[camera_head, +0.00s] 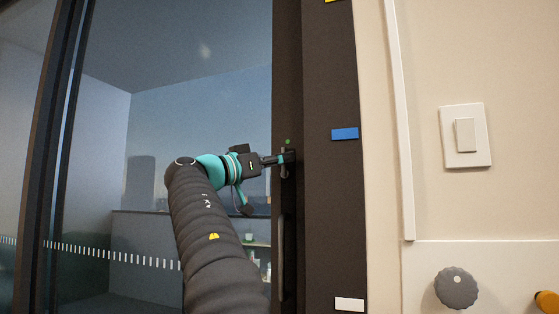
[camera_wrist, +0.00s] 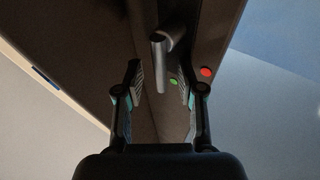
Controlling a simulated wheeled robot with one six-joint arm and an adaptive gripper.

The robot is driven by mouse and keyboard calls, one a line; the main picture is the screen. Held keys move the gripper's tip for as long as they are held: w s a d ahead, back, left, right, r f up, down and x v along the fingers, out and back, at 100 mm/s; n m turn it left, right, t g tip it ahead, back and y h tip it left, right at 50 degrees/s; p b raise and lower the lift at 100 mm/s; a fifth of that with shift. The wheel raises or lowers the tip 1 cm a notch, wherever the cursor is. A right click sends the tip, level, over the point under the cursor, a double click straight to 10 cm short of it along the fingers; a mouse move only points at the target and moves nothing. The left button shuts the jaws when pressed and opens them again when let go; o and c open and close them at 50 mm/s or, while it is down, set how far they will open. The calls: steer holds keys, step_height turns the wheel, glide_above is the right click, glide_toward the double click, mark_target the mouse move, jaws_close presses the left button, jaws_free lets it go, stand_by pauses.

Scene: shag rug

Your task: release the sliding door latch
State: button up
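The sliding door (camera_head: 200,110) is a large glass pane with a dark frame (camera_head: 333,210). Its latch (camera_head: 284,172) is a small dark grey lever on the frame, partly hidden by my gripper (camera_head: 280,160) in the head view. In the wrist view the latch (camera_wrist: 159,50) shows as a grey lever, lined up between my two fingers. My gripper (camera_wrist: 162,84) is open there, with a finger on each side of the lever and visible gaps. I cannot tell how deep the lever sits between them.
A long vertical handle (camera_head: 281,250) runs below the latch. Blue (camera_head: 345,134) and white (camera_head: 349,304) tags sit on the frame. A light switch (camera_head: 465,135) and a grey knob (camera_head: 456,288) are on the cream wall to the right.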

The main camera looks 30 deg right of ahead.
steer(key=v, duration=1.2)
stand_by(0.3)
